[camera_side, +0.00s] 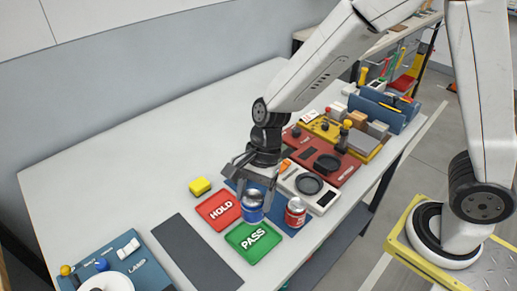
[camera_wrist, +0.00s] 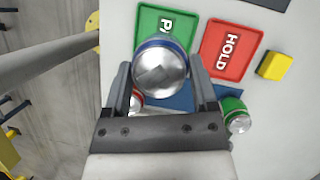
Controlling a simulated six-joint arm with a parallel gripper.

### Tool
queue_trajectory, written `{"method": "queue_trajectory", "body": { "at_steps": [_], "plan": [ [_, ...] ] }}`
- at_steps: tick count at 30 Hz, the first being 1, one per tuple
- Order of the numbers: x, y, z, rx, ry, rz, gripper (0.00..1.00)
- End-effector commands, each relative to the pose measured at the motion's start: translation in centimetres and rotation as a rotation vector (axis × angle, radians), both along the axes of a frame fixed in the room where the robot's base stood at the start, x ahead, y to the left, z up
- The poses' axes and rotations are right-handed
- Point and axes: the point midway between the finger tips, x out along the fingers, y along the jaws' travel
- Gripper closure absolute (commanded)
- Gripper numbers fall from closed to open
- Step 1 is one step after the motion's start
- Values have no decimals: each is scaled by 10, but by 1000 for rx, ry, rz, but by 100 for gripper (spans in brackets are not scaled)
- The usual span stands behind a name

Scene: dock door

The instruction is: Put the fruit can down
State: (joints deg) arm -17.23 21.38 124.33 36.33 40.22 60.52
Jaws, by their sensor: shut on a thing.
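My gripper (camera_side: 252,188) points down over the table and is shut on a can with a blue band (camera_side: 252,210). In the wrist view the gripper (camera_wrist: 160,78) has one finger on each side of this can (camera_wrist: 160,72), whose silver end faces the camera. I cannot read its label, and whether its base touches the surface is unclear. The green PASS pad (camera_side: 253,242) lies just in front of it in the side view. The red HOLD pad (camera_side: 219,210) lies to its left. A blue mat (camera_side: 292,229) is partly hidden beneath the gripper and cans.
A red can (camera_side: 295,211) stands close to the right of the held can. A green can (camera_wrist: 236,115) shows in the wrist view. A yellow block (camera_side: 200,186) sits beyond the HOLD pad.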

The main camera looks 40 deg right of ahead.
Motion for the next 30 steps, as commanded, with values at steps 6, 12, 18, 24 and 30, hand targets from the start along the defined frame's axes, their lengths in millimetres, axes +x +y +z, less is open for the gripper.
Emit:
{"method": "queue_trajectory", "body": {
  "at_steps": [6,12,18,24,30],
  "plan": [
    [-1,3,-1,0,-1,9,100],
    [-1,2,-13,0,2,9,100],
    [-1,2,-34,0,2,8,100],
    [-1,2,-45,1,0,9,100],
    [-1,2,-46,1,0,7,100]
  ]
}}
